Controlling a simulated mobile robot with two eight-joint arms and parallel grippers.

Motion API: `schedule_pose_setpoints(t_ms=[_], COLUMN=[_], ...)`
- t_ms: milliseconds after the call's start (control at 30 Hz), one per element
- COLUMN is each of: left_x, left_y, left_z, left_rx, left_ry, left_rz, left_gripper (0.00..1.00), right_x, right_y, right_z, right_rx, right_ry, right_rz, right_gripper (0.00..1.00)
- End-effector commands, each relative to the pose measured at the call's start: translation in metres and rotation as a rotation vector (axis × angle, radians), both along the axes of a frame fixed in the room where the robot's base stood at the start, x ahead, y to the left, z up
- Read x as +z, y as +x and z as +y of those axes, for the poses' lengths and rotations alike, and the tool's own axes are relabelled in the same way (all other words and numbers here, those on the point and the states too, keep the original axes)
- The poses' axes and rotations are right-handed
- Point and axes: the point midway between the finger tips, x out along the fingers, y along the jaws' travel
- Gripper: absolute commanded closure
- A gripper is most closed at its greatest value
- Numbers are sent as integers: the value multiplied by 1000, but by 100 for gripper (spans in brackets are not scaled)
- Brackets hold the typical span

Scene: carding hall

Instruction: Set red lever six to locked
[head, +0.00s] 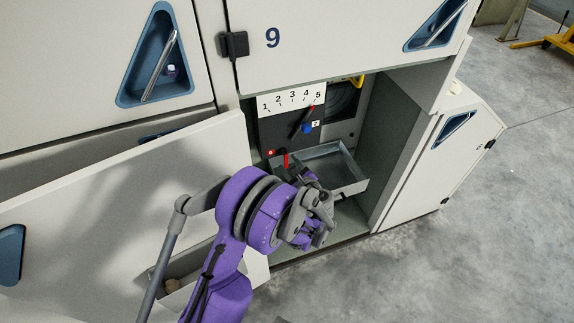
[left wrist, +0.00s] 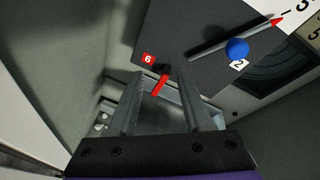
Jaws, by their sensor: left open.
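Red lever six (head: 286,160) is a short red handle on a dark panel, beside a red label (head: 270,152) reading 6. In the left wrist view the lever (left wrist: 160,85) slants down and left from a dark pivot, below its label (left wrist: 149,58). My left gripper (head: 302,180) is open, just below and right of the lever in the head view. In the left wrist view the lever shows between the two fingers of my left gripper (left wrist: 166,84). I see no contact and cannot tell how deep the fingers reach. My right gripper is not in view.
A grey pointer (head: 301,122) with a red tip lies under a 1-to-5 scale (head: 290,97). A blue knob (head: 308,127) labelled 2 is near it. A metal tray (head: 345,172) sits below the panel. An open white door (head: 90,185) stands to the left; grey floor lies right.

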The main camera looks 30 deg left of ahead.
Motion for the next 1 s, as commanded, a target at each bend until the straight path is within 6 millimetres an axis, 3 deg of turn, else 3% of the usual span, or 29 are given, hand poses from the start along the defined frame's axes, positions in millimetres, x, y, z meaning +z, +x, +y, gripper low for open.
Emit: schedule_pose_setpoints(t_ms=[33, 100, 200, 333, 567, 1000], left_x=[-29, -54, -83, -106, -114, -113], left_y=[9, 17, 23, 26, 32, 82], left_z=[-1, -2, -6, -10, -5, 55], left_rx=[-30, -66, -103, -130, -138, -136], left_ry=[91, 217, 370, 500, 561, 556], left_rz=[38, 86, 146, 196, 219, 218], left_gripper=[50, 50, 50, 50, 50, 50], right_x=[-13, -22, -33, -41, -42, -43], right_y=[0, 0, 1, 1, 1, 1], right_z=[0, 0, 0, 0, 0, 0], right_rx=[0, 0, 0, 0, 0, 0], right_ry=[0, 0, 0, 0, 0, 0], right_rz=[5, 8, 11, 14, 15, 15], right_gripper=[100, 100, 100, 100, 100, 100])
